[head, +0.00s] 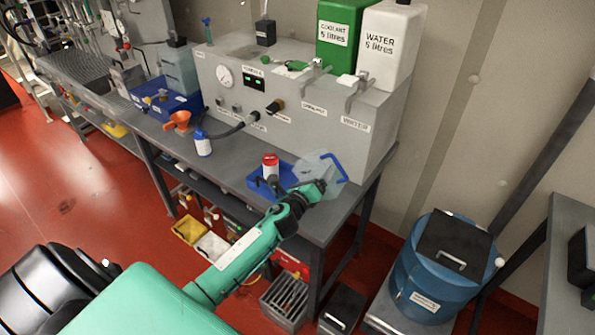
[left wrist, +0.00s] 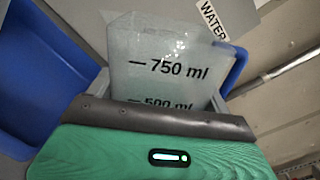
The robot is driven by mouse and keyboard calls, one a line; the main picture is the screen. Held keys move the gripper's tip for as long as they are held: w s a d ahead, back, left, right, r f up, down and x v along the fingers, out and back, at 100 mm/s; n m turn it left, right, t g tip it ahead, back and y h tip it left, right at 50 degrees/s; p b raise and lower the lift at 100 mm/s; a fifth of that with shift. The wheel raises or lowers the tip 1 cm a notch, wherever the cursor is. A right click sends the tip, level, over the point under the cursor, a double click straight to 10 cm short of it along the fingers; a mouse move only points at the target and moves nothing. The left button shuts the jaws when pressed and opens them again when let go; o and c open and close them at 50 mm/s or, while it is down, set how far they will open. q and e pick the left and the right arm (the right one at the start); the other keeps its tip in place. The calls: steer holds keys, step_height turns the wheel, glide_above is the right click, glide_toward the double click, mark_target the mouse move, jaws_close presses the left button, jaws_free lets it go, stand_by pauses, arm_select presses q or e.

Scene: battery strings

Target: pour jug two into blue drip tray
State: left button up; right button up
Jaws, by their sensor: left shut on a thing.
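A clear jug (head: 312,171) with a blue handle is at the right front of the grey bench. My left gripper (head: 318,188) is shut on the jug, partly hiding it. In the left wrist view the jug (left wrist: 165,70) shows 750 ml and 500 ml marks, and its lower part is hidden behind my gripper. No number naming the jug can be read. A small blue tray (head: 254,184) lies just left of the jug, with a red-capped white bottle (head: 270,165) at it. Blue also fills the left of the wrist view (left wrist: 35,75). My right gripper is not in view.
A larger blue tray (head: 179,104) at the left of the bench holds another clear jug (head: 180,72). An orange funnel (head: 178,121) and a blue-and-white bottle (head: 203,144) stand between. A grey panel unit (head: 330,125) with green and white containers stands behind.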

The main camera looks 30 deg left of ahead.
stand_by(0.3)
arm_select(q)
steer(key=shift+r, duration=0.2)
steer(key=shift+r+n+p, duration=0.25)
steer(key=shift+n+p, duration=0.1)
steer(key=shift+n, duration=0.15)
steer(key=shift+r, duration=0.15)
steer(key=shift+n, duration=0.3)
steer(key=shift+r, duration=0.15)
stand_by(0.3)
steer(key=shift+a+r+n+p, duration=0.1)
steer(key=shift+r+n+p, duration=0.3)
steer(key=shift+n+p, duration=0.25)
